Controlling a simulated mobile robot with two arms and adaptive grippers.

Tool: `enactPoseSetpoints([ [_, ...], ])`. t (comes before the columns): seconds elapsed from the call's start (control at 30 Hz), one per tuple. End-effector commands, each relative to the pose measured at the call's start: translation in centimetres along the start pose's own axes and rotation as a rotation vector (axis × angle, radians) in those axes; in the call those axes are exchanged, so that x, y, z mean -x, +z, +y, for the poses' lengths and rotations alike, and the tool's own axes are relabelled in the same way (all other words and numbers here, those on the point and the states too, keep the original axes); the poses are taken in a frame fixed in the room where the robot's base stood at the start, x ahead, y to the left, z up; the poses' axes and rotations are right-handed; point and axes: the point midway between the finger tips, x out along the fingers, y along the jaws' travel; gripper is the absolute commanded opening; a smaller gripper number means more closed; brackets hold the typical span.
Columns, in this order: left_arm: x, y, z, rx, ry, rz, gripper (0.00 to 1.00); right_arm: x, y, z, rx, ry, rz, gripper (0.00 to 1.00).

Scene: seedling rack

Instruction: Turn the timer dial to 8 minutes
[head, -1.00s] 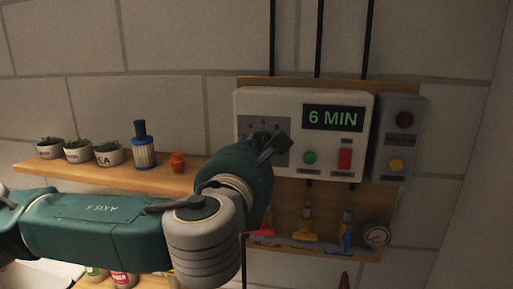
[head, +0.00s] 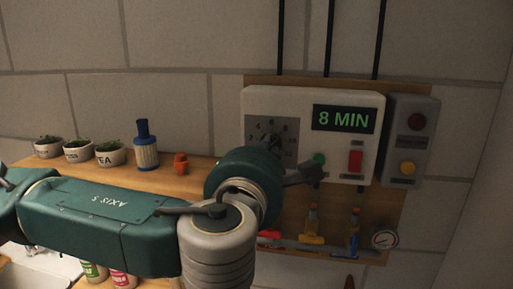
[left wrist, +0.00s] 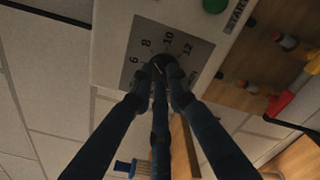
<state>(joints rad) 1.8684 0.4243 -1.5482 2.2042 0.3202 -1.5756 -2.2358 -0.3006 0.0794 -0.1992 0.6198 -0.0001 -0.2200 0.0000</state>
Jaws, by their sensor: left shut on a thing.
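The white timer box (head: 315,95) hangs on the wall board, and its green display (head: 344,119) reads 8 MIN. Its grey dial plate (head: 290,127), with numbers around it, is partly hidden behind my left wrist in the head view. In the left wrist view the plate (left wrist: 140,42) shows 6, 8, 10 and 12 around a dark dial knob (left wrist: 162,59). My left gripper (left wrist: 161,70) is shut on this knob, its fingers meeting there. My right gripper is not in view.
A green button (head: 319,159) and a red switch (head: 355,161) sit close to the dial on the box. A grey box (head: 409,142) with lamps is at right. Small pots (head: 110,154) and a blue-topped bottle (head: 146,146) stand on the wooden shelf at left.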

Motion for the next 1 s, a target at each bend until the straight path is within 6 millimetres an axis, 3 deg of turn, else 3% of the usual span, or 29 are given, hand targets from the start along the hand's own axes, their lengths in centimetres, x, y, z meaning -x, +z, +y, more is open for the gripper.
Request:
enactPoseSetpoints([
  [0.03, 0.0, 0.7, 1.0, 0.005, 0.026, -0.01, 0.0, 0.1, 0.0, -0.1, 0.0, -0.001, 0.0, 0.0],
  [0.27, 0.5, 1.3, 0.6, 0.002, 0.027, -0.012, 0.0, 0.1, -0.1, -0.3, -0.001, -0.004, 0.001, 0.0],
  [0.3, 0.5, 1.4, 0.5, 0.002, 0.027, -0.012, 0.17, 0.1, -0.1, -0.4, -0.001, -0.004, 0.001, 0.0],
  [0.4, 0.6, 1.5, 0.4, 0.0, 0.026, -0.013, 0.34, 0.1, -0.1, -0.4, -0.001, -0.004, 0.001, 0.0],
  [0.83, 0.9, 1.2, -0.2, -0.004, 0.013, -0.009, 0.34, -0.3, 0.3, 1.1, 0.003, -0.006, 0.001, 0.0],
  [1.0, 3.1, 1.3, -0.3, -0.005, 0.013, -0.012, 0.34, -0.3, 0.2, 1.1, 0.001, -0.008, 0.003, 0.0],
])
